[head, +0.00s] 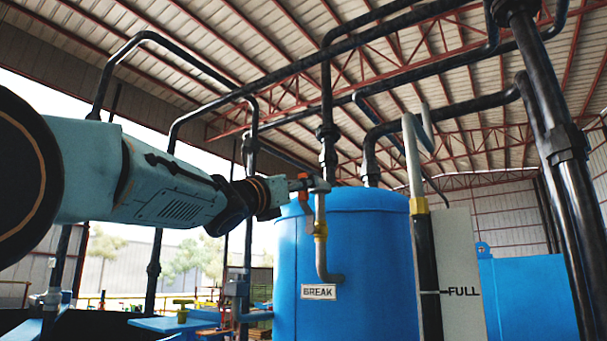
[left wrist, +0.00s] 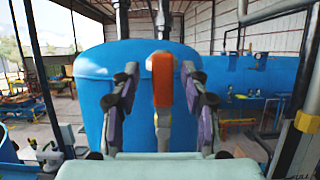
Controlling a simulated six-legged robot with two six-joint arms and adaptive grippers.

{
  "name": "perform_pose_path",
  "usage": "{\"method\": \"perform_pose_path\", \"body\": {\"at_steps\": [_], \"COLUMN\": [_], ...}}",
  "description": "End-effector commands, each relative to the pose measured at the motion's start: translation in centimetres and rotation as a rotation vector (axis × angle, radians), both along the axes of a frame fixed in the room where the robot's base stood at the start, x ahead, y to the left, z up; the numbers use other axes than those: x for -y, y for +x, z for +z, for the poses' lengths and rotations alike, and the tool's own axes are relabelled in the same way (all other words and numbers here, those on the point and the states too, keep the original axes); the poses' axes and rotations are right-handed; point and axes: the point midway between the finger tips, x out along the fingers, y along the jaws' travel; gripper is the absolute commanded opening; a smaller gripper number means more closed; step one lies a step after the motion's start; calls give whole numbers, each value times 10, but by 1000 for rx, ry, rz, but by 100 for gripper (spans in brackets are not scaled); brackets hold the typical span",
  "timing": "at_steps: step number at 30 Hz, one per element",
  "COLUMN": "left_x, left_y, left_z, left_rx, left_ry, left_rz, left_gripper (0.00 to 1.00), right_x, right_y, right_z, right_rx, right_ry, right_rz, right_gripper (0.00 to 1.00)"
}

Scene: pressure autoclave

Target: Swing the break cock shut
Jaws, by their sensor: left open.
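The break cock has an orange-red lever (head: 303,191) at the top of a grey pipe with a brass fitting (head: 320,229), in front of the blue tank. A "BREAK" label (head: 319,292) is at the pipe's lower end. My left gripper (head: 312,184) reaches in from the left at the lever. In the left wrist view the orange lever (left wrist: 162,82) stands upright between the two spread fingers of my left gripper (left wrist: 160,98). Gaps show on both sides, so the fingers appear apart from it. My right gripper is in neither view.
The blue tank (head: 372,270) stands right behind the cock. A grey pipe with a brass collar (head: 419,206) and a board marked "FULL" (head: 463,292) are to its right. Dark pipes (head: 327,110) run overhead. A blue bench (head: 172,324) is at lower left.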

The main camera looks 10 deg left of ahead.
Motion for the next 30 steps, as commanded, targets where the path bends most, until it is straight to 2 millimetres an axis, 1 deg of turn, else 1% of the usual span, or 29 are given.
{"method": "perform_pose_path", "body": {"at_steps": [1,6,11,19,30], "left_x": [3,8,9,9,9], "left_y": [5,17,20,20,20], "left_z": [6,9,10,9,9], "left_rx": [0,0,0,0,1], "left_ry": [0,0,0,-1,0], "left_rz": [0,0,0,0,-1], "left_gripper": [45,45,45,44,13], "right_x": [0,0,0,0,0], "right_y": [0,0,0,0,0], "right_z": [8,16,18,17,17], "right_rx": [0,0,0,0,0], "right_ry": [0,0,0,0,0], "right_rz": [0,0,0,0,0], "right_gripper": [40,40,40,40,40]}}
